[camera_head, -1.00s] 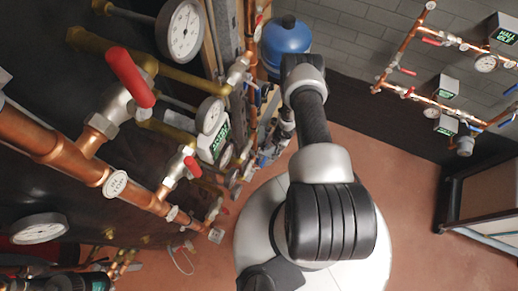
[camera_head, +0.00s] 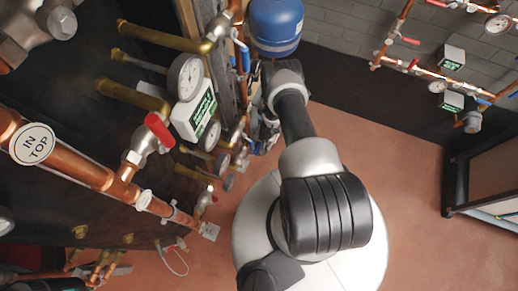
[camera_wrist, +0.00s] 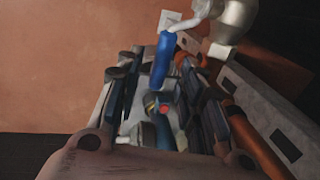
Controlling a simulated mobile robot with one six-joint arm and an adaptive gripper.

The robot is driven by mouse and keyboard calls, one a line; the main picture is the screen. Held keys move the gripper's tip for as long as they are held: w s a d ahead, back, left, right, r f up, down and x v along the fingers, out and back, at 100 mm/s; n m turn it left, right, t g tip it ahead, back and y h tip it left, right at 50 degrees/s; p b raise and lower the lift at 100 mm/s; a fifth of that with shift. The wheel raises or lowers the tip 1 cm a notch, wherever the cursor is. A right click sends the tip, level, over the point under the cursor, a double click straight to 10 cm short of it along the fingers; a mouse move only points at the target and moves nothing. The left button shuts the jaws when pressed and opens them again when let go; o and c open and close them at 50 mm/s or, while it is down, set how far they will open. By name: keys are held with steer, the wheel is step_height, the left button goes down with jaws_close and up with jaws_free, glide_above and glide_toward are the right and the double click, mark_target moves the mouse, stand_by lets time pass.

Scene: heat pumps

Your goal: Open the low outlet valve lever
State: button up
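A blue lever (camera_wrist: 162,60) shows in the wrist view. It is attached at its top to a pale metal valve body (camera_wrist: 232,20). It looks like the outlet valve lever, but no label on it is readable. My gripper (camera_wrist: 160,88) is open, with one finger on each side of the lever's lower end. I cannot tell whether either finger touches it. In the head view my gripper (camera_head: 264,132) is small and partly hidden among pipes and valves, below the blue tank. The blue lever cannot be made out clearly there.
A copper pipe labelled IN TOP (camera_head: 85,172) runs along the left, with a red-handled valve (camera_head: 159,131). Gauges (camera_head: 186,77) and brass pipes stand close to my arm. A blue tank (camera_head: 275,25) is behind. The reddish floor (camera_head: 400,180) at right is clear.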

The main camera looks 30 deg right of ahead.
steer(key=shift+w+a+f+b, duration=0.15)
steer(key=shift+f+b, duration=0.3)
steer(key=shift+f, duration=0.35)
steer(key=shift+c, duration=0.4)
jaws_close()
